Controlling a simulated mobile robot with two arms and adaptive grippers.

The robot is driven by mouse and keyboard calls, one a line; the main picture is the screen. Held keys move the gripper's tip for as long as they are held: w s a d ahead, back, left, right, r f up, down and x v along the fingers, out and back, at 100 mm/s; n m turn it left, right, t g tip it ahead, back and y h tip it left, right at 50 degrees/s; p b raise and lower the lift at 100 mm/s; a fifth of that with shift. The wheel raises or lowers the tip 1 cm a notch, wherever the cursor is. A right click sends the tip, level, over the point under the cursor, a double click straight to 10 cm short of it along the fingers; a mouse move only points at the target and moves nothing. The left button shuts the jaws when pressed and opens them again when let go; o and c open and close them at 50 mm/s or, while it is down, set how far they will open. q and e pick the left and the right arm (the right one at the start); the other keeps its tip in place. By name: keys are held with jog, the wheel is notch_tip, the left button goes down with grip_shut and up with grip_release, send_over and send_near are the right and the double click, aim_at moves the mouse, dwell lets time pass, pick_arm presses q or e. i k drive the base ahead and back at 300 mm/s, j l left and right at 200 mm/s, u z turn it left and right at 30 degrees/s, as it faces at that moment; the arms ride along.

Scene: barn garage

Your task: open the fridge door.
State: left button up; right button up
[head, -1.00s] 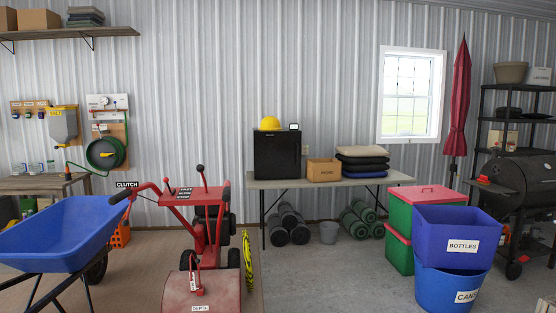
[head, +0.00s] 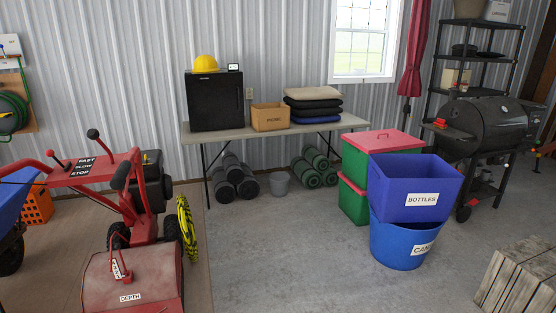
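A small black fridge (head: 215,101) stands on a folding table (head: 262,133) against the back wall, and its door looks closed. A yellow hard hat (head: 206,63) and a small dark device with a light screen (head: 235,67) sit on top of it. The fridge is some distance ahead, left of centre in the head view. Neither of my grippers shows in the head view.
A red tiller machine (head: 135,240) stands at the left front. Stacked bins, including the blue bottles bin (head: 412,180), stand right of centre. A wooden crate (head: 520,280) is at the right front. The concrete floor (head: 285,250) between is clear.

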aim_at(215, 100)
jog(key=i+z, duration=0.1)
jog(key=i, duration=4.5)
